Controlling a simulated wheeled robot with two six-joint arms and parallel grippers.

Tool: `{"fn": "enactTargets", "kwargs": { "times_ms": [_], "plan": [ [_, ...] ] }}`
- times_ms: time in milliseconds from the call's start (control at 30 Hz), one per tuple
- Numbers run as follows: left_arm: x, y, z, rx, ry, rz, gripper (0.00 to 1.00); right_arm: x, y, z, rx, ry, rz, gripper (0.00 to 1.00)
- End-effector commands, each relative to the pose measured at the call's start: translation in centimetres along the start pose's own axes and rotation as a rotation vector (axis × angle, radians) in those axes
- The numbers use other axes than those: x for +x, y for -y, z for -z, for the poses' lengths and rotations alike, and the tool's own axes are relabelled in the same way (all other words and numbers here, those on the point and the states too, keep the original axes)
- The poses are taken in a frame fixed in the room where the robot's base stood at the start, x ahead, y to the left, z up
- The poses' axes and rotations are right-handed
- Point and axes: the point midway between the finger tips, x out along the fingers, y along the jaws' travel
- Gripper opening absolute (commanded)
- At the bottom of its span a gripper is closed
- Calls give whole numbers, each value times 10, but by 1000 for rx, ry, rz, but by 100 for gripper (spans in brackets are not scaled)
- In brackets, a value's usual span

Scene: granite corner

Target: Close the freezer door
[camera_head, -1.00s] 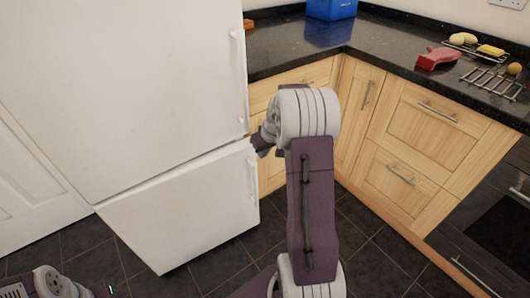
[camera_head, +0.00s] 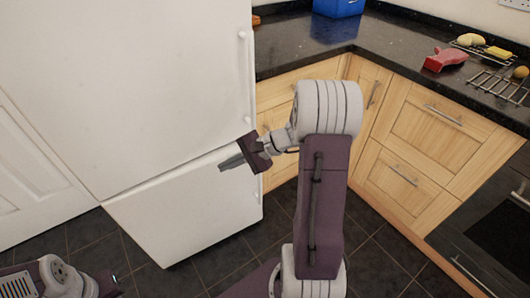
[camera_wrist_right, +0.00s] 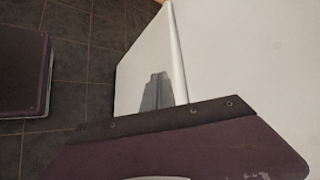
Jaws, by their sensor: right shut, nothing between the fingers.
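The freezer door (camera_head: 190,212) is the lower white door of the tall fridge-freezer. It stands slightly ajar, with its top edge jutting out below the upper fridge door (camera_head: 130,90). My right gripper (camera_head: 230,163) is shut and empty, in front of the freezer door's upper right part, fingers pointing left. It hides part of the door's top edge; whether it touches cannot be told. In the right wrist view the shut fingers (camera_wrist_right: 155,92) lie over a white panel beside a pale raised edge. Part of my left arm shows at lower left, but its gripper does not.
Wooden cabinets (camera_head: 430,130) and a dark worktop (camera_head: 400,55) fill the right side. A blue box (camera_head: 338,7), a red object (camera_head: 445,59) and wire racks stand on the worktop.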

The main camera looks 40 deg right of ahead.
Motion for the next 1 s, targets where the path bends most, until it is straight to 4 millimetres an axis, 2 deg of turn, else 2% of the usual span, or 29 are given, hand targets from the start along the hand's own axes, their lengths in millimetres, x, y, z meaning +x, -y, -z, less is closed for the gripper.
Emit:
{"fn": "enactTargets", "kwargs": {
  "times_ms": [33, 67, 100, 167, 200, 267, 300, 333, 400, 467, 667, 900, 933, 1000],
  "plan": [
    [8, 0, -1, 0, 0, 0, 0, 5, 0, 6, 231, 27, 145, 0],
    [10, 0, -1, 0, 0, 0, 0, 2, 4, 14, 374, 35, 248, 0],
    [14, 0, -2, 0, 0, 0, 0, -4, 5, 30, 559, 34, 385, 0],
    [20, 0, -2, 0, 0, 0, 0, -21, -3, 64, 812, 4, 587, 0],
    [24, 0, -2, 0, 0, 0, 0, -34, -18, 88, 961, -33, 712, 0],
    [31, 1, -3, 0, 0, 0, 0, -54, -54, 123, 1157, -112, 871, 0],
    [34, 1, -4, 0, 0, 0, 0, -63, -79, 138, 1250, -163, 930, 0],
    [36, 1, -4, 0, 0, 0, 0, -66, -96, 145, 1304, -189, 955, 0],
    [40, 1, -4, 0, 0, 0, 0, -72, -120, 154, 1366, -213, 984, 0],
    [40, 1, -4, 0, 0, 0, 0, -78, -126, 158, 1379, -224, 1001, 0],
    [46, 1, -5, 0, 0, 0, 0, -78, -126, 162, 1372, -228, 1004, 0],
    [99, 2, -10, 0, 0, 0, 0, -57, -119, 181, 1361, -227, 1003, 0],
    [91, 2, -10, 0, 1, 0, 0, -57, -111, 183, 1365, -225, 999, 0],
    [92, 2, -10, 0, 0, 0, 0, -47, -102, 192, 1367, -225, 998, 0]
  ]
}}
